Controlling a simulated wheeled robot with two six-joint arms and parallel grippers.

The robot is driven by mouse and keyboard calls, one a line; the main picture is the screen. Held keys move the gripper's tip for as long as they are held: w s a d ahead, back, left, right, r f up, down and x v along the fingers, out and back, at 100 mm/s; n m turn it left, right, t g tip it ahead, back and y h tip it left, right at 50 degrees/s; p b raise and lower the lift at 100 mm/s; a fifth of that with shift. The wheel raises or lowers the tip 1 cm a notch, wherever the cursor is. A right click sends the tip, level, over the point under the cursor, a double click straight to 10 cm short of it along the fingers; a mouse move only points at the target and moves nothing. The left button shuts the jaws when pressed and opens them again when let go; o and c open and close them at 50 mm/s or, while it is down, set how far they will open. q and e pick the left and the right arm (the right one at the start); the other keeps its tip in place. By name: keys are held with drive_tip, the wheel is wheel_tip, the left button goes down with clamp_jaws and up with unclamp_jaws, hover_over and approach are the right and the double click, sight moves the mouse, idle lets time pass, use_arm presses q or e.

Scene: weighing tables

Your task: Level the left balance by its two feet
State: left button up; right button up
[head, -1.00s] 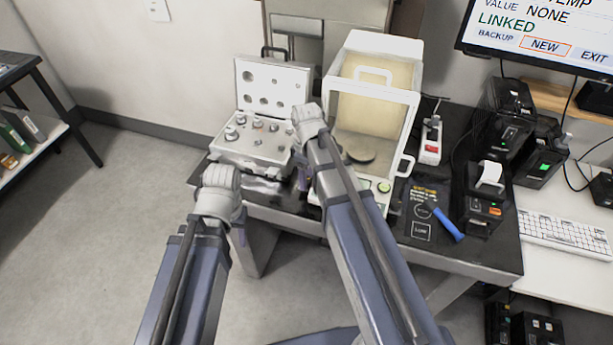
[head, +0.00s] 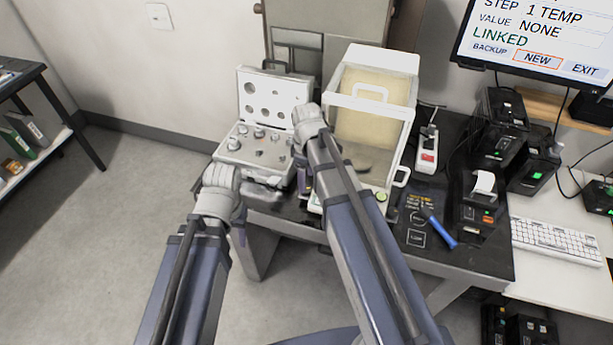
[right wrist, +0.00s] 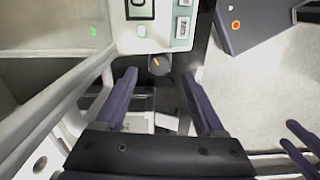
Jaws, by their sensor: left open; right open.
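The left balance (head: 345,107) is a white-framed draft-shield box with a beige back, standing on the dark table behind my right arm. In the right wrist view its pale front panel (right wrist: 148,38) shows at the top. Below that panel is a dark round foot (right wrist: 159,64) with an orange mark. My right gripper (right wrist: 160,77) is open, its two purple fingers apart on either side of the foot; contact cannot be told. In the head view it is mostly behind my arm. My left gripper (head: 239,237) is open at the table's front left. The other foot is not clearly visible.
An open weight case (head: 262,126) stands left of the balance. A blue-handled tool (head: 441,232), a power strip (head: 427,152) and a printer (head: 482,203) are to the right. A screen (head: 535,38) is at upper right. Free floor lies left of the table.

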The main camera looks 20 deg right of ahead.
sight(307, 189)
wheel_tip(307, 189, up, 3)
drive_tip(key=shift+r+p, duration=0.2)
drive_tip(key=shift+p, duration=0.95)
use_arm(q)
wheel_tip(307, 189, up, 3)
drive_tip(key=shift+r, duration=0.2)
use_arm(e)
drive_tip(key=shift+a, duration=0.1)
drive_tip(key=s+a+m+h, duration=0.1)
drive_tip(key=s+a+m, duration=0.5)
drive_tip(key=s+a, duration=0.5)
drive_tip(key=s, duration=0.3)
drive_tip(key=shift+s+m, duration=0.25)
drive_tip(key=shift+m, duration=0.05)
drive_tip(key=shift+a, duration=0.1)
drive_tip(key=shift+c, duration=0.4)
